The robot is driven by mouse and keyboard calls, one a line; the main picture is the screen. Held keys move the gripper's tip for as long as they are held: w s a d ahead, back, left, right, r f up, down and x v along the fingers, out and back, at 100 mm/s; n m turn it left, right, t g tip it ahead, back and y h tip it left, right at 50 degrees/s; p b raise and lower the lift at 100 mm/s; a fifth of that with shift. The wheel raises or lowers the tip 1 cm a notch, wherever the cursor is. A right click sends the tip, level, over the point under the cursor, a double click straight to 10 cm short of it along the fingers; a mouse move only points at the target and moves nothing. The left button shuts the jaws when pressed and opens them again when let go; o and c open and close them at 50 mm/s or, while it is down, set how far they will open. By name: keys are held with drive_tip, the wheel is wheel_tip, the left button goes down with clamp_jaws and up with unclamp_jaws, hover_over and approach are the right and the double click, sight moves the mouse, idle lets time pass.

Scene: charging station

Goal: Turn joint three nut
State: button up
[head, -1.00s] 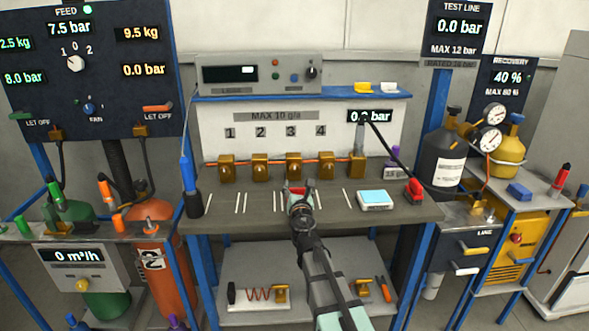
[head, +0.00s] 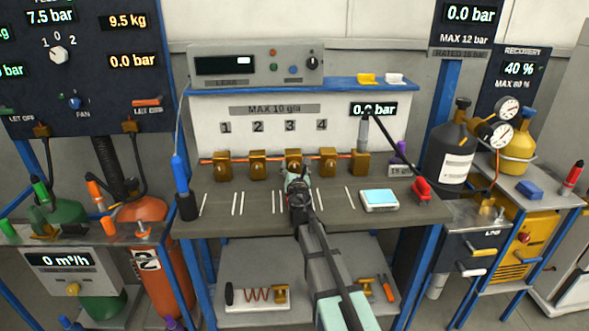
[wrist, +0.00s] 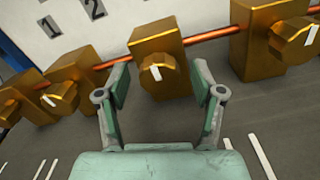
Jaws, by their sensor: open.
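The joint three nut (wrist: 156,74) is a brass hex nut with a white mark on the front of the middle brass block (wrist: 157,45). In the head view this block (head: 293,157) sits under label 3 (head: 289,125), and my gripper (head: 296,177) partly covers it from the front. In the wrist view my gripper (wrist: 161,82) is open, with one green-padded finger on each side of the nut. Gaps show between the fingers and the nut, and nothing is held.
Neighbouring brass blocks (wrist: 255,38) stand left and right along a copper pipe (wrist: 214,34), close to the fingers. White strips (head: 238,203) lie on the grey bench (head: 340,218). A scale (head: 379,199) and a red tool (head: 422,188) are to the right.

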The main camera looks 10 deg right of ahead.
drive_tip(key=c, duration=1.1)
drive_tip(key=shift+c, duration=0.2)
drive_tip(key=shift+m, duration=0.3)
drive_tip(key=m+b, duration=0.2)
drive_tip(key=shift+f+m, duration=0.1)
drive_tip(key=shift+m, duration=0.3)
drive_tip(key=m+b, duration=0.2)
drive_tip(key=m, duration=0.2)
drive_tip(key=m+b, duration=0.2)
drive_tip(key=m, duration=0.3)
drive_tip(key=shift+w, duration=0.1)
drive_tip(key=m+b, duration=0.3)
drive_tip(key=m, duration=0.1)
drive_tip(key=shift+m, duration=0.3)
